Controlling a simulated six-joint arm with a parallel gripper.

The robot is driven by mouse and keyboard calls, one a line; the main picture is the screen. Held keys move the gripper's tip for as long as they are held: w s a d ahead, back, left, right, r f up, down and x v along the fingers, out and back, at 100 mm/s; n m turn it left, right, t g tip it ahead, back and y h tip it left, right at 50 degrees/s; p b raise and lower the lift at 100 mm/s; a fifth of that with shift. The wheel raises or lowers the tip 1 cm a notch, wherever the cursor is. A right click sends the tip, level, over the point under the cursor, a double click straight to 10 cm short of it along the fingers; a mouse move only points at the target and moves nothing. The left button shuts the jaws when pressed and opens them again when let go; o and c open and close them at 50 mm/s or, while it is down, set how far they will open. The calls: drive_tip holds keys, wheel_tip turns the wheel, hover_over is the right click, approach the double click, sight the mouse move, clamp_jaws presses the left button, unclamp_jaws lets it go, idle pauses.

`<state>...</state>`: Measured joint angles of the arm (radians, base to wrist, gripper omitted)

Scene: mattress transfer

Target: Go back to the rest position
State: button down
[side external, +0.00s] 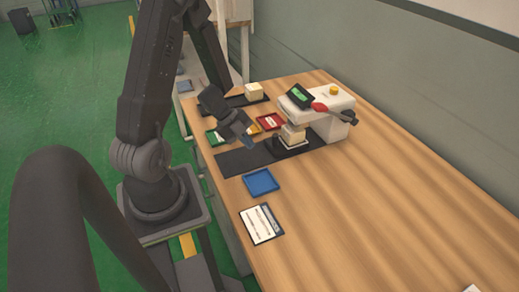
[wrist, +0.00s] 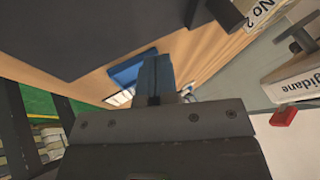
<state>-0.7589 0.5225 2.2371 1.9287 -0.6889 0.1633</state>
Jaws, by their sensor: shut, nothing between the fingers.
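My gripper (side external: 249,141) hangs low over the dark mat on the wooden table, to the left of the white testing machine. Its fingers are closed together with nothing held; the closed fingers also show in the wrist view (wrist: 157,75). A cream block (side external: 293,134) sits on the machine's platform, a short way right of my gripper and apart from it. A second cream block (side external: 254,91) rests on a dark strip at the back.
The white machine (side external: 335,112) has a green-lit display (side external: 300,95) and a red-tipped lever (side external: 320,107). Red (side external: 270,121), green (side external: 214,137) and blue (side external: 261,182) trays lie around the mat. A labelled card (side external: 261,224) lies in front.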

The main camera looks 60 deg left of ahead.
drive_tip(key=v, duration=0.6)
drive_tip(key=w+d+r+n+t+y, duration=0.2)
drive_tip(key=w+r+n+y, duration=0.25)
drive_tip(key=r, duration=0.35)
drive_tip(key=w+d+r+n+t+y, duration=0.2)
drive_tip(key=w+r+n+y, duration=0.25)
drive_tip(key=r, duration=0.25)
drive_tip(key=s+d+r+n+g+h, duration=0.2)
drive_tip(key=s+d+n, duration=0.2)
drive_tip(key=s+d, duration=0.2)
drive_tip(key=s+d+r+n+g+h, duration=0.2)
drive_tip(key=s+d, duration=0.5)
drive_tip(key=d, duration=0.4)
drive_tip(key=shift+s+d+r+n, duration=0.3)
drive_tip(key=shift+r+n, duration=0.3)
drive_tip(key=shift+n, duration=0.3)
